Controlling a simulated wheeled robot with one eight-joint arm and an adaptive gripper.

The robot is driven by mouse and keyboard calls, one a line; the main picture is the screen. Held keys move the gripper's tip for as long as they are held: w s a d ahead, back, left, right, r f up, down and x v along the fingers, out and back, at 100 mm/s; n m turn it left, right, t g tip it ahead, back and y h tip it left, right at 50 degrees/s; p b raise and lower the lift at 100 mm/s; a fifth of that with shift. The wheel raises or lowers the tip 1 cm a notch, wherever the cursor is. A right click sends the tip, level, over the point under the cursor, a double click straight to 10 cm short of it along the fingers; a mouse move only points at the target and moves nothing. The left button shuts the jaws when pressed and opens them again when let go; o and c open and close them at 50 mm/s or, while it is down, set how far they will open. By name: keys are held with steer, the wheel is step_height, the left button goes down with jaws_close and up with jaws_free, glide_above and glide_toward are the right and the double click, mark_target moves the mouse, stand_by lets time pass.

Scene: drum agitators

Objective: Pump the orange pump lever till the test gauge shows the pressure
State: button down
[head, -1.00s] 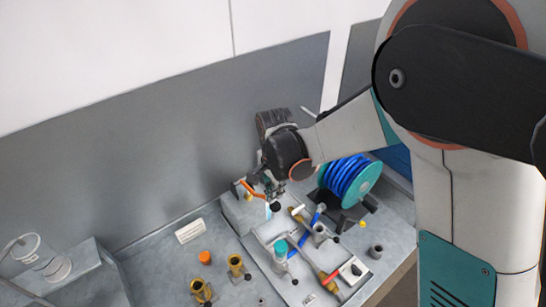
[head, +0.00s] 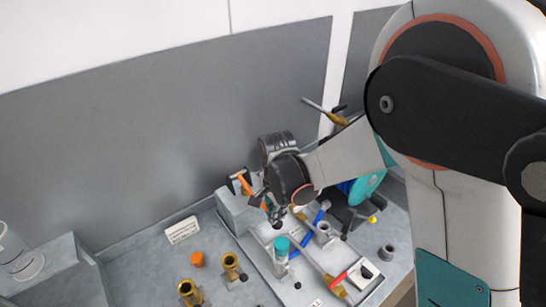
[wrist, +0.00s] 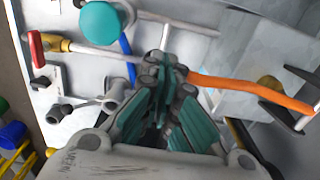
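The orange pump lever (head: 250,189) slopes down to the right from a grey block in the head view. In the wrist view the lever (wrist: 250,90) runs from a dark bracket at the right to my fingertips. My gripper (wrist: 165,72) is closed at the lever's free end, its teal fingers drawn together; the fingertips hide that end. In the head view my gripper (head: 274,212) is beside the grey block, over the tray's back edge. I cannot make out a test gauge with a readable dial in either view.
A teal-capped cylinder (head: 281,246) and a red-handled valve (head: 338,280) stand on the light tray. Brass fittings (head: 231,266), an orange cap (head: 197,259) and a white placard (head: 183,230) are to the left. A hose reel (head: 366,188) is behind my wrist.

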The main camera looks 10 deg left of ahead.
step_height(320, 180, up, 13)
steer(key=p, duration=0.7)
steer(key=shift+w+a+p, duration=0.35)
steer(key=shift+a+p, duration=0.05)
steer(key=shift+a, duration=0.05)
steer(key=shift+r, duration=0.1)
